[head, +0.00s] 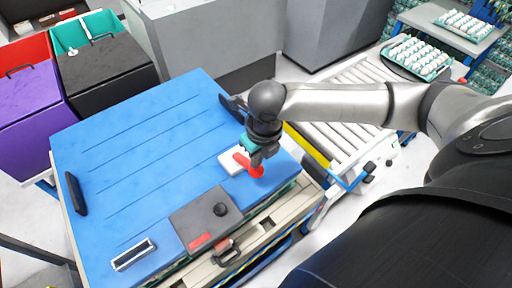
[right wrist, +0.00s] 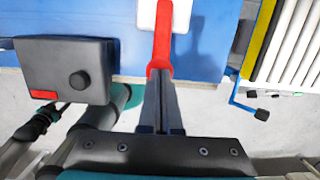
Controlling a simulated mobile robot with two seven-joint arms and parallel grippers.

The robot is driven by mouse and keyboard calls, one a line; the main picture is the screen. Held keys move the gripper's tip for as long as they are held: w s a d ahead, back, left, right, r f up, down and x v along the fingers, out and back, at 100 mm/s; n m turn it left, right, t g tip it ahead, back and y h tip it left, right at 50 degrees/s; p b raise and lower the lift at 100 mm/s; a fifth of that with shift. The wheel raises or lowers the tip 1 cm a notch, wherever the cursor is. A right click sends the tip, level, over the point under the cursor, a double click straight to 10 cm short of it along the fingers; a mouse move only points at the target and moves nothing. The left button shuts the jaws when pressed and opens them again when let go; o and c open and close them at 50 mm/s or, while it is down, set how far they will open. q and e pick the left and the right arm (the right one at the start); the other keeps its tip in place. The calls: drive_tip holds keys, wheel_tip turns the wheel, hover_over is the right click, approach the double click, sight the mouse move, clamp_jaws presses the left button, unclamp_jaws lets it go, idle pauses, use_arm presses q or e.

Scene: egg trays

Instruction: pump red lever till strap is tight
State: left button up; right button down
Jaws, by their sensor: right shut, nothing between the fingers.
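The red lever (head: 248,165) stands on a white base plate (head: 231,160) at the right part of the blue top (head: 140,150) in the head view. In the right wrist view the red lever (right wrist: 161,40) runs up from my fingertips. My right gripper (head: 257,158) is shut with nothing between its fingers, and its tips are at the lever's near end. In the right wrist view the shut fingers (right wrist: 159,82) meet or overlap the lever's lower end; I cannot tell whether they touch. I cannot make out a strap. My left gripper is not in view.
A grey box with a black knob (head: 220,209) sits at the blue top's front edge; it also shows in the right wrist view (right wrist: 78,80). A roller conveyor (head: 345,120) lies to the right. Purple and black bins (head: 105,75) stand at the back left.

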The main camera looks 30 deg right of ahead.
sight(258, 169)
drive_tip(key=shift+s+f+b, duration=0.15)
drive_tip(key=shift+f+b, duration=0.15)
drive_tip(key=shift+f, duration=0.6)
drive_tip(key=shift+s+f+b, duration=0.1)
drive_tip(key=shift+f+b, duration=0.2)
drive_tip(key=shift+f, duration=0.6)
drive_tip(key=r+p, duration=0.3)
drive_tip(key=p, duration=0.1)
drive_tip(key=w+r+p, duration=0.1)
drive_tip(key=r+p, duration=0.1)
drive_tip(key=shift+r, duration=0.3)
drive_tip(key=shift+f, duration=0.1)
drive_tip(key=shift+s+f+b, duration=0.25)
drive_tip(key=shift+f+b, duration=0.35)
drive_tip(key=shift+f, duration=0.75)
drive_tip(key=shift+s+f+b, duration=0.2)
drive_tip(key=shift+f+b, duration=0.35)
drive_tip(key=shift+f, duration=0.8)
drive_tip(key=r+p, duration=0.1)
drive_tip(key=p, duration=0.1)
drive_tip(key=r+p, duration=0.2)
drive_tip(key=w+r+p, duration=0.1)
drive_tip(key=r, duration=0.1)
drive_tip(key=shift+r+p, duration=0.25)
drive_tip(key=shift+p, duration=0.15)
